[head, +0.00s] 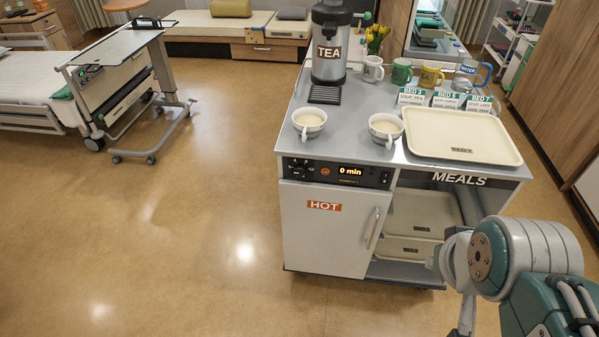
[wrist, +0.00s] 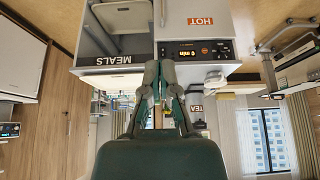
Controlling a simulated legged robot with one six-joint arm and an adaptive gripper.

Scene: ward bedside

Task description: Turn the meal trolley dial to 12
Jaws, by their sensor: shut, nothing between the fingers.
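The meal trolley (head: 325,240) stands right of centre in the head view. Its black control panel (head: 330,173) is on the front edge above the white HOT door. The dark dial (head: 299,168) is at the panel's left end, and the lit display (head: 350,171) reads "0 min". In the upside-down wrist view, the panel (wrist: 205,51) shows beyond and right of my gripper (wrist: 159,66). My gripper is shut and empty, apart from the dial. Its fingertips do not show clearly in the head view, where my arm is at the lower right.
A tea urn (head: 329,45), two bowls (head: 309,122), several mugs and a cream tray (head: 460,136) stand on the trolley top. The HOT door has an upright handle (head: 373,228). An open shelf with trays is beside it. Floor (head: 190,230) to the left is clear.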

